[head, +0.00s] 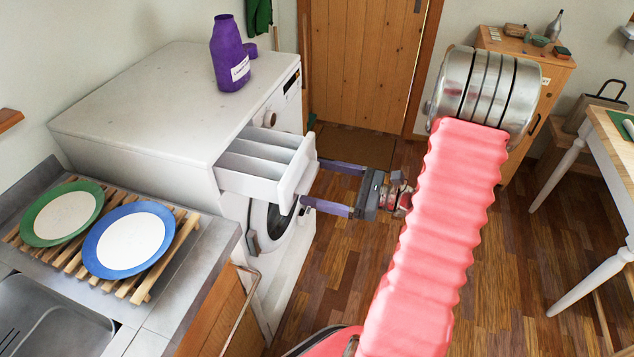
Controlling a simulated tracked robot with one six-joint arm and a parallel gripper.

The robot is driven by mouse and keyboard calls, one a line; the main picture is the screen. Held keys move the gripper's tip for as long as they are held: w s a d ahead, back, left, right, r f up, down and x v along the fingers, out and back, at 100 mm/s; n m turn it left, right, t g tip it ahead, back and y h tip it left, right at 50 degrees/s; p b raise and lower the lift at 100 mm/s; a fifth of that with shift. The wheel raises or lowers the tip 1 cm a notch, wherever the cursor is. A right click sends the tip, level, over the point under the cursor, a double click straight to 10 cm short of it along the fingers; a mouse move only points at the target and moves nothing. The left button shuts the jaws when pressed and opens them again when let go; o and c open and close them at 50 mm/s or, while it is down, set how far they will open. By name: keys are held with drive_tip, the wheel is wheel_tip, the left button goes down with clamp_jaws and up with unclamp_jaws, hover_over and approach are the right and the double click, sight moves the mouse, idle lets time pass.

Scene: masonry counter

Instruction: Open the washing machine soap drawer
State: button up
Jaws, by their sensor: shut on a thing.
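The white washing machine (150,105) stands left of centre, with its round door (275,225) on the front. Its soap drawer (262,155) is pulled well out from the front, and its inner compartments show from above. My gripper (307,182) is at the drawer's front panel, coming from the right. Its two purple fingers reach to the panel's front edge and are shut on the drawer front. The exact contact at the fingertips is partly hidden by the panel.
A purple bottle (229,55) stands on the machine top. Two plates, green (62,213) and blue (130,240), lie on a wooden rack by the sink (40,315). Wooden floor (330,270) is clear in front. A wooden cabinet (530,100) and white-legged table (585,180) stand right.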

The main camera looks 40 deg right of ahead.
drive_tip(key=shift+s, duration=0.1)
drive_tip(key=o, duration=1.2)
drive_tip(key=v, duration=1.3)
drive_tip(key=shift+s+d, duration=0.3)
drive_tip(key=shift+s, duration=0.15)
